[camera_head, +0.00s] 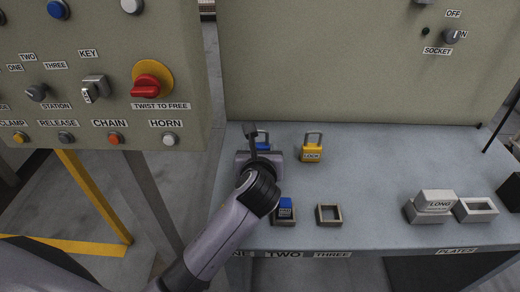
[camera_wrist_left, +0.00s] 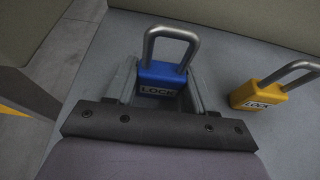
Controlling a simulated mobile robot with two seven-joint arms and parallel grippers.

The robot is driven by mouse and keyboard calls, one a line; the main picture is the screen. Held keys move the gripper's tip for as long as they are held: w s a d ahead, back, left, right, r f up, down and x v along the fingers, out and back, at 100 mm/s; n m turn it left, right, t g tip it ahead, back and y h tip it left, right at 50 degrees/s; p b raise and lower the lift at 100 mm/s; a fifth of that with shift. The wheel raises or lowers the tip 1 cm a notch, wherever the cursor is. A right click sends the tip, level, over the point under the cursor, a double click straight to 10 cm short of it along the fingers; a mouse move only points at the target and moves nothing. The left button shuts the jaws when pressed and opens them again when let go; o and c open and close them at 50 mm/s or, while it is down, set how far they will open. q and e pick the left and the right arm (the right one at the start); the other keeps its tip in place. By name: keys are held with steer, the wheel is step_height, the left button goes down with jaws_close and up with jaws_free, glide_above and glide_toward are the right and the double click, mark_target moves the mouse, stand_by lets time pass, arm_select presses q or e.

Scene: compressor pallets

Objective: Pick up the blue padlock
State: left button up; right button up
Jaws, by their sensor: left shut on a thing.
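The blue padlock (camera_wrist_left: 162,78) stands upright between the two fingers of my left gripper (camera_wrist_left: 161,85) in the left wrist view, with its grey shackle up and its LOCK label facing the camera. The gripper is shut on its body. In the head view my left gripper (camera_head: 259,155) is over the back left of the table and hides most of the blue padlock (camera_head: 263,146). A yellow padlock (camera_head: 311,153) stands upright to the right, apart from the gripper; it also shows in the left wrist view (camera_wrist_left: 258,95). My right gripper is in neither view.
On the grey table (camera_head: 370,185), a small holder with a blue block (camera_head: 285,208) and an empty square frame (camera_head: 329,215) sit near the front. A grey block labelled LONG (camera_head: 433,202) stands at the right. A control panel (camera_head: 100,75) rises at the left.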

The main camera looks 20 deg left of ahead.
mark_target(260, 146)
arm_select(q)
steer(key=shift+r, duration=0.1)
step_height(260, 146, up, 20)
steer(key=p, duration=0.3)
steer(key=shift+p, duration=0.35)
stand_by(0.3)
